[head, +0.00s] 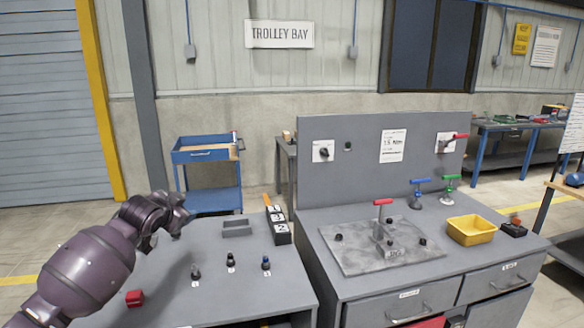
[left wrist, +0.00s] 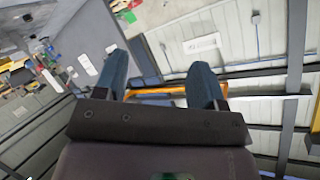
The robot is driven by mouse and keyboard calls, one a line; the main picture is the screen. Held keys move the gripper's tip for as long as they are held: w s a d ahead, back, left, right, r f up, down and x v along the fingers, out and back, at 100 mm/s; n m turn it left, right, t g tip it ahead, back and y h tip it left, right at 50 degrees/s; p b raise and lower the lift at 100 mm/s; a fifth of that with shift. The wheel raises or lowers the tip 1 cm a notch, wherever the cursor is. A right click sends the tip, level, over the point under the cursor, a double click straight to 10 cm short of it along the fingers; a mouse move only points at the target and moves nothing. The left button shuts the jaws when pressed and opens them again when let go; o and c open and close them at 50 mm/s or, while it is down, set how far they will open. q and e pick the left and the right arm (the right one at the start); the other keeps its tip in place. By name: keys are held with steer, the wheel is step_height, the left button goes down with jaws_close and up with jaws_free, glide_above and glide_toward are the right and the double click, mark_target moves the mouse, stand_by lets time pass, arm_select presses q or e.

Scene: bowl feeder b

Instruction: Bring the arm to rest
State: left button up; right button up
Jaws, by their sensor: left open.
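My left arm comes in from the lower left in the head view. Its gripper (head: 172,212) is held above the back left of the left grey table (head: 215,290), clear of the things on it. In the left wrist view the two fingers (left wrist: 165,85) stand wide apart with nothing between them, and the camera looks toward the wall and ceiling. The gripper is open and empty. My right gripper is in neither view.
The right bench holds a metal plate (head: 370,250) and a yellow bin (head: 471,230). A blue trolley (head: 208,157) stands behind.

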arm_select(q)
steer(key=s+d+f+t+h+b, duration=0.15)
steer(key=s+d+f, duration=0.25)
steer(key=s+f, duration=0.4)
steer(key=s+a+f+n+g+y+b, duration=0.1)
steer(key=s+f+n+g+b, duration=0.1)
steer(key=s+f, duration=1.4)
steer(key=s+a+f+n+g+y+b, duration=0.1)
steer(key=s+f+n+b, duration=0.3)
steer(key=s+f, duration=1.3)
steer(key=s+n+y, duration=0.1)
steer(key=s, duration=0.3)
steer(key=shift+s+a+f+g, duration=0.25)
steer(key=shift+s+g, duration=0.1)
steer(key=shift+s, duration=0.05)
